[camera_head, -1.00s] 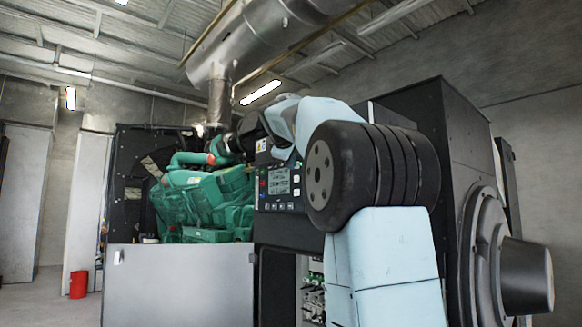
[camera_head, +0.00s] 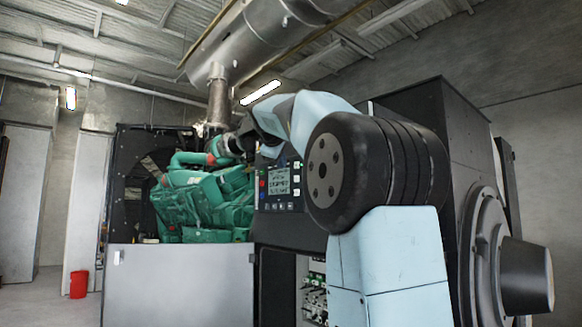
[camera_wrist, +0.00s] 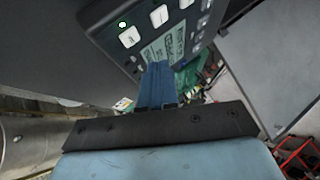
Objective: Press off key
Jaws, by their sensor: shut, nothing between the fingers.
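The control panel (camera_head: 280,186) is a dark box on the genset's front, with a lit grey screen (camera_head: 279,181), a red button at its left and small pale keys at its right and below. Which key is the off key I cannot read. In the wrist view the panel (camera_wrist: 105,18) hangs tilted at the top, with white keys (camera_wrist: 130,37), a green light and the screen (camera_wrist: 163,45). My gripper (camera_wrist: 156,72) has its blue fingers together, empty, with the tips overlapping the screen's lower edge; contact cannot be told. In the head view my arm hides the panel's top.
The green engine (camera_head: 205,198) sits left of the panel, behind a grey cover (camera_head: 180,285). An open bay with wiring (camera_head: 313,295) lies below the panel. A large dark housing (camera_head: 465,160) stands at the right. A red bucket (camera_head: 79,284) is on the floor at far left.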

